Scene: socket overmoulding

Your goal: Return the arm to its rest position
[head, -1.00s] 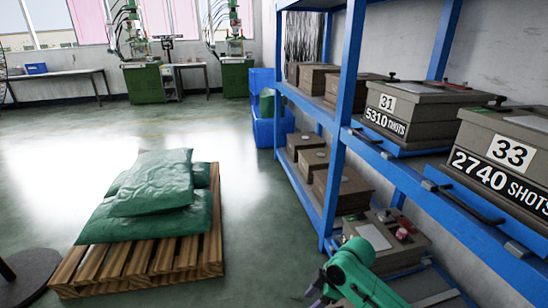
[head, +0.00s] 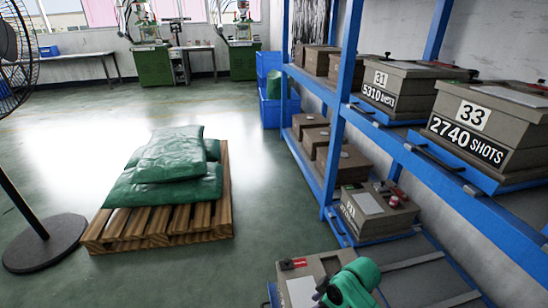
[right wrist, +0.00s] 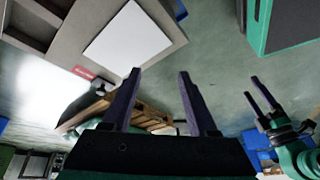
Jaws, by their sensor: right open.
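My right arm (head: 352,286) shows green at the bottom of the head view, in front of a grey mould box (head: 300,270) with a white plate and a red latch. In the right wrist view my right gripper (right wrist: 159,88) has its two dark purple fingers wide apart with nothing between them. That box (right wrist: 65,45) is beyond the fingers at upper left there. My left gripper (right wrist: 262,98) appears at the right edge of the right wrist view, its two fingers close side by side; I cannot tell whether it is open. My left arm does not show in the head view.
A blue rack (head: 337,130) with several mould boxes (head: 470,135) stands at right. A pallet (head: 110,232) with green sacks (head: 165,180) lies on the floor at left, beside a black fan (head: 45,245). The floor between pallet and rack is clear.

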